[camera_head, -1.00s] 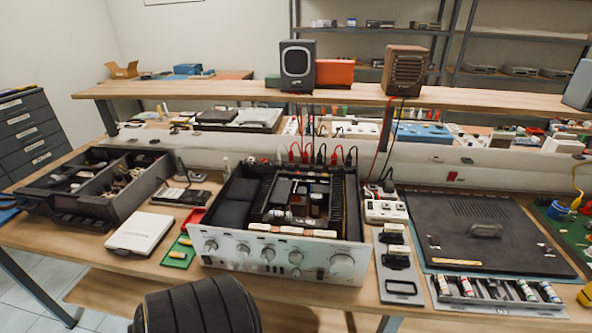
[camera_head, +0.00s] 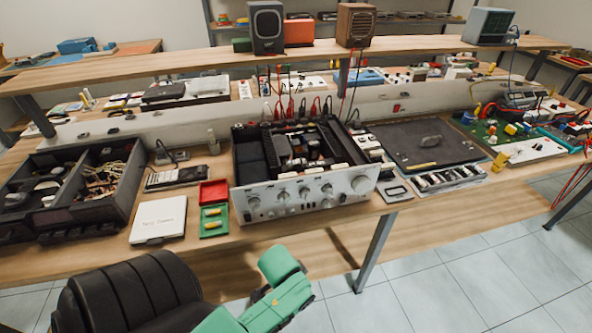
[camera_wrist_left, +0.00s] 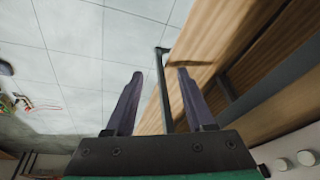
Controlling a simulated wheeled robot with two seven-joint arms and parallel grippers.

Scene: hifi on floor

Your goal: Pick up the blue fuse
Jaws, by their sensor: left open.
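I cannot make out a blue fuse for certain in either current view. A tray of small cylindrical parts (camera_head: 450,180) lies on the bench right of the opened silver hi-fi amplifier (camera_head: 300,197); their colours are too small to tell. A small green tray (camera_head: 214,230) with yellow pieces sits left of the amplifier, below a red tray (camera_head: 213,192). My left gripper (camera_wrist_left: 157,98) is open and empty in the left wrist view, with the floor and wooden bench edges beyond its fingers. The head view shows green arm parts of mine at the bottom, but no fingertips. My right gripper is not in view.
A divided black box (camera_head: 75,190) and a white case (camera_head: 158,218) stand on the left of the bench. A dark panel (camera_head: 420,145) and a green circuit board (camera_head: 490,130) lie to the right. A black ribbed object (camera_head: 130,290) is in front; tiled floor is open at right.

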